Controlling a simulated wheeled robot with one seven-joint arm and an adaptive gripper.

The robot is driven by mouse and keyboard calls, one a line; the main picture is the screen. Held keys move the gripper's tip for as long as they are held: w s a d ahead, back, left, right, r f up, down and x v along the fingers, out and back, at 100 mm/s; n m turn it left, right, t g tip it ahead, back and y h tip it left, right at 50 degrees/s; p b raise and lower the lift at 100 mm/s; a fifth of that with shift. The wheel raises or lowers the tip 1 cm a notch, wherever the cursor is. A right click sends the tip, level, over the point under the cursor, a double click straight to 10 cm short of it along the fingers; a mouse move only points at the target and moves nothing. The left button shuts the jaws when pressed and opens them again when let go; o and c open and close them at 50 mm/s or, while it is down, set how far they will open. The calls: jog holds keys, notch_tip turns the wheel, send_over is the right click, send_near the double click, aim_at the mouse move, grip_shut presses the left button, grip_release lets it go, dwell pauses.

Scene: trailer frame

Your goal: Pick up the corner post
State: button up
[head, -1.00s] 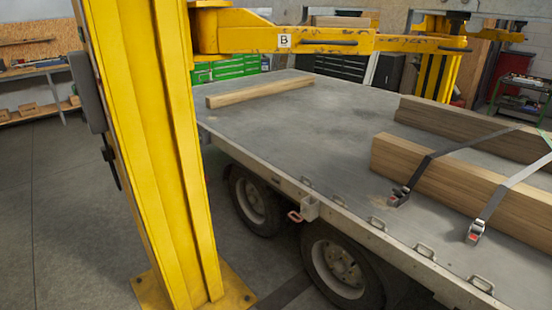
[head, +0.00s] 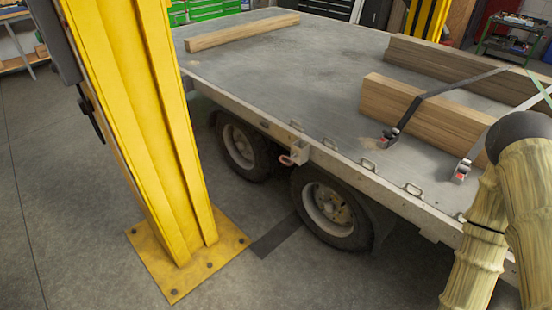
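No thing in view is clearly marked as the corner post. A loose squared wooden beam (head: 243,32) lies flat near the far left end of the grey trailer deck (head: 270,75). Two thicker timbers lie at the right of the deck: a near one (head: 425,112) and a far one (head: 440,65), with straps over them. I cannot tell which of these, if any, is the post. My arm shows at the lower right, in front of the trailer's near side. My gripper is out of view.
A yellow lift column (head: 150,130) stands at the left on a bolted base plate (head: 188,255), close to the trailer's near side. Trailer wheels (head: 335,208) face me. Dark straps (head: 430,95) with buckles cross the near timber. The floor (head: 75,220) left of the column is clear.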

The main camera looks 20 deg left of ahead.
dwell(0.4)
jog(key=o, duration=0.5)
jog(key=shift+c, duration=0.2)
